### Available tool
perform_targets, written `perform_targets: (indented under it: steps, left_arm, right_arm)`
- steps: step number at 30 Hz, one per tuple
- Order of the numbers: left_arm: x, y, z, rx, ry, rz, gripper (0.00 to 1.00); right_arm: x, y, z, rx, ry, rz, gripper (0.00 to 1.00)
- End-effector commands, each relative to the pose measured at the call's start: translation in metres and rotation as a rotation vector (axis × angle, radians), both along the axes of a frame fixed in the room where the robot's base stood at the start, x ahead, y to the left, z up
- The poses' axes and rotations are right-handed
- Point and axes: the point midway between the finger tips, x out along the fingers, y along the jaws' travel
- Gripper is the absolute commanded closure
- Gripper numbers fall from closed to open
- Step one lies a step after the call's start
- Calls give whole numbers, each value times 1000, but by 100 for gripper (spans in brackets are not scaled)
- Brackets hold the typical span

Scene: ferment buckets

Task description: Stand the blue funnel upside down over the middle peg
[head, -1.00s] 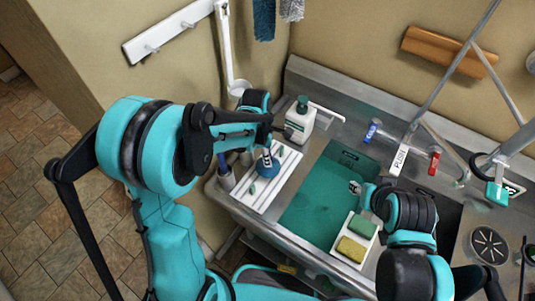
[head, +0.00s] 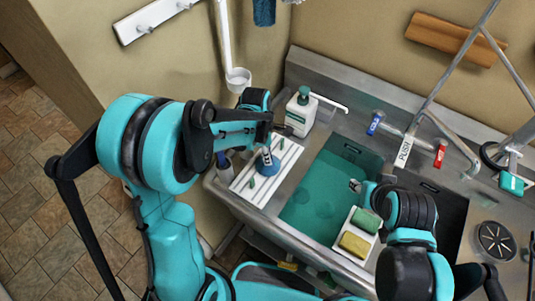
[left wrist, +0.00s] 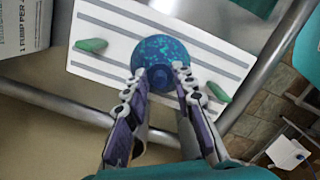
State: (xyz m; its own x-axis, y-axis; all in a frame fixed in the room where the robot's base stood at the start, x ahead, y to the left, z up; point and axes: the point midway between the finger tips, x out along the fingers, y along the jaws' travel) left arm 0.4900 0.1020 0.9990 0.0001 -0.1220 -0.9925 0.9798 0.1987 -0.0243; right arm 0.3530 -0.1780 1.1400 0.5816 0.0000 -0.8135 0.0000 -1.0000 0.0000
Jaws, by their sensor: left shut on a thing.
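The blue funnel (head: 267,168) is wide end down over the middle of the white grooved board (head: 243,190). My left gripper (left wrist: 160,76) is shut on its narrow spout, and the funnel (left wrist: 165,50) looks upright in the left wrist view. One green peg (left wrist: 91,45) and another green peg (left wrist: 218,92) stand on either side, clear of the funnel. The middle peg is not visible; the funnel covers that spot. I cannot tell whether the rim touches the board. My right gripper (head: 356,185) is over the sink side, mostly hidden by its arm.
A white soap bottle (head: 301,112) stands behind the board. The teal-bottomed sink basin (head: 325,195) lies to its right. A tray with a green sponge (head: 366,221) and a yellow sponge (head: 354,243) sits by the right arm. A cup (head: 224,172) stands at the board's left edge.

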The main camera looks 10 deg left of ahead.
Motion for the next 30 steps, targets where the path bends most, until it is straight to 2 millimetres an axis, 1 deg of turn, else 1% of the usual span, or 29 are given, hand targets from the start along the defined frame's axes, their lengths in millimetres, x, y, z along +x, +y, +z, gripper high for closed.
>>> perform_targets:
  steps: [20,21,23,29,30]
  left_arm:
    - [0,0,-10,0,0,0,98]
    - [0,0,-9,0,0,0,67]
    - [0,0,-9,0,0,0,51]
    - [0,0,-9,0,0,0,51]
    - [0,0,-9,0,0,0,48]
  right_arm:
    - [0,0,-9,0,0,0,60]
    - [0,0,-9,0,0,0,60]
    - [0,0,-8,0,0,0,60]
    - [0,0,-8,0,0,0,60]
    - [0,0,-8,0,0,0,60]
